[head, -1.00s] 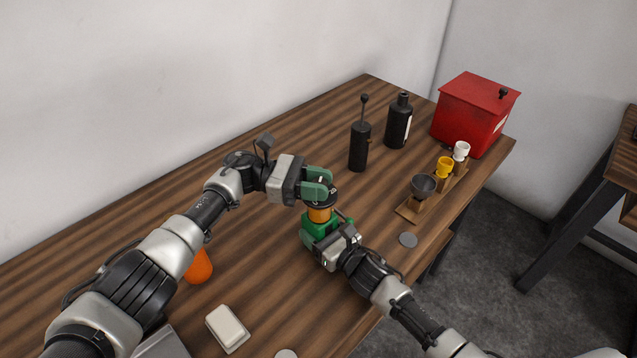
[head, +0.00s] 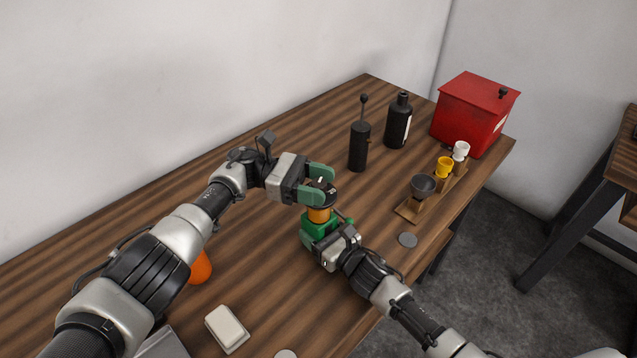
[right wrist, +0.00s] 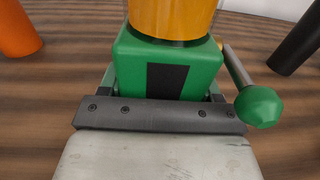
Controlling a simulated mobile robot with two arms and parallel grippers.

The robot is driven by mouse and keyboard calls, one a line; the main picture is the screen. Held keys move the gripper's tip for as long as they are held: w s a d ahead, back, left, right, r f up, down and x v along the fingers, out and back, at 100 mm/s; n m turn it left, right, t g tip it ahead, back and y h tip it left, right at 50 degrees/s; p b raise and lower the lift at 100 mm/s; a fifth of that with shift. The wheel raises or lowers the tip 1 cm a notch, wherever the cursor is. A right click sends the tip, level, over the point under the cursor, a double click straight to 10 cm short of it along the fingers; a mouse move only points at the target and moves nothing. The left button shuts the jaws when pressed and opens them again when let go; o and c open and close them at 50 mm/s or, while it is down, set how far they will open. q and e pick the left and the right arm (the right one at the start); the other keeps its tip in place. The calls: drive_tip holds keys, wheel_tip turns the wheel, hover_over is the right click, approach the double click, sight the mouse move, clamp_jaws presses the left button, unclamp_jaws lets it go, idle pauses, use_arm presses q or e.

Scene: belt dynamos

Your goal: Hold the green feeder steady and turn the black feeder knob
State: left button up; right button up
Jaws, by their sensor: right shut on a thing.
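The green feeder (head: 309,226) stands on the table, with an orange band (head: 319,214) and the black knob (head: 324,200) above it. In the right wrist view, its green body (right wrist: 131,70) has a dark front patch, and the amber part (right wrist: 170,14) rises from it. My right gripper (head: 326,236) is shut on the green body from the near side. My left gripper (head: 318,184) is at the knob, its green fingers spread apart on either side of the knob's top. Contact with the knob is hard to see.
A green ball-ended lever (right wrist: 258,106) sticks out beside the feeder. An orange object (head: 200,268) is partly behind my left arm. A black cylinder (head: 359,148), black bottle (head: 398,122), cup rack (head: 411,209) and red box (head: 470,115) stand farther right. A white block (head: 227,328) lies in front.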

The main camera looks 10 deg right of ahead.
sight(319, 182)
use_arm(q)
drive_tip(key=shift+r, duration=0.15)
wheel_tip(319, 182, up, 10)
drive_tip(key=shift+f, duration=0.15)
idle(0.4)
use_arm(e)
drive_tip(key=o, duration=1.5)
drive_tip(key=shift+c, duration=0.2)
drive_tip(key=shift+s, duration=0.1)
